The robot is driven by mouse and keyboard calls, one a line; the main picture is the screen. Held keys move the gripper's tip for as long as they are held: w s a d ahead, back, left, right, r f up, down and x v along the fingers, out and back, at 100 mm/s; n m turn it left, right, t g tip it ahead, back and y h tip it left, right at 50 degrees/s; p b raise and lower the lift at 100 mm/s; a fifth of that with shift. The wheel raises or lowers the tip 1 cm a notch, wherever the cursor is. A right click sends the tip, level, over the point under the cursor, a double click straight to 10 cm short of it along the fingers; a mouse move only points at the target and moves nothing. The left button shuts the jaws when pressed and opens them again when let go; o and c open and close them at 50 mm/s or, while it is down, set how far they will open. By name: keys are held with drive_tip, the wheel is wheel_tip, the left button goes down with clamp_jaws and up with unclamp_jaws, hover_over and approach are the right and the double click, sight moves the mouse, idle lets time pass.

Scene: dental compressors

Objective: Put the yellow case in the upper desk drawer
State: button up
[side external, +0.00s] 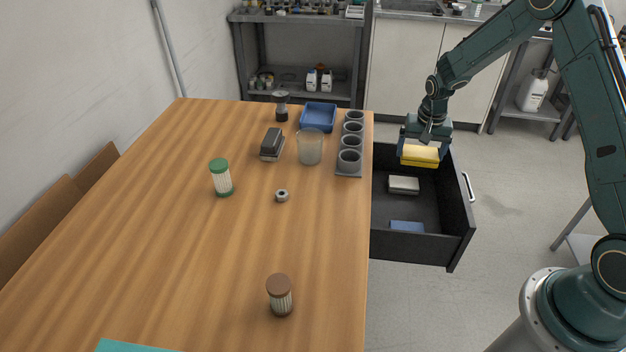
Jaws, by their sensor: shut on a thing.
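The yellow case (420,155) is held in my gripper (422,150), which is shut on it. The gripper points down, and the case appears over the far right part of the open desk drawer (405,236). I cannot tell exactly how high the case is above the drawer floor. The drawer is dark, pulled out to the right of the desk, with a pale handle on its right front. Inside it lie a white-topped grey box (403,185) near the middle and a blue item (407,226) at the near end.
The wooden desk (200,290) holds a row of grey cups (349,161), a blue tray (318,117), a clear beaker (310,147), a green-lidded jar (221,177) and a brown-lidded jar (280,295). Bare drawer floor shows between the white-topped box and the blue item.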

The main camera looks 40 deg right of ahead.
hover_over(404, 210)
wheel_tip(404, 210, down, 16)
drive_tip(key=shift+s+a+f, duration=0.1)
drive_tip(key=shift+s+a, duration=0.05)
idle(0.4)
drive_tip(key=shift+f, duration=1.85)
drive_tip(key=shift+f, duration=0.15)
drive_tip(key=o, duration=0.7)
drive_tip(key=shift+o, duration=0.2)
wheel_tip(404, 210, up, 12)
drive_tip(key=s+a, duration=0.1)
drive_tip(key=shift+s+a, duration=0.15)
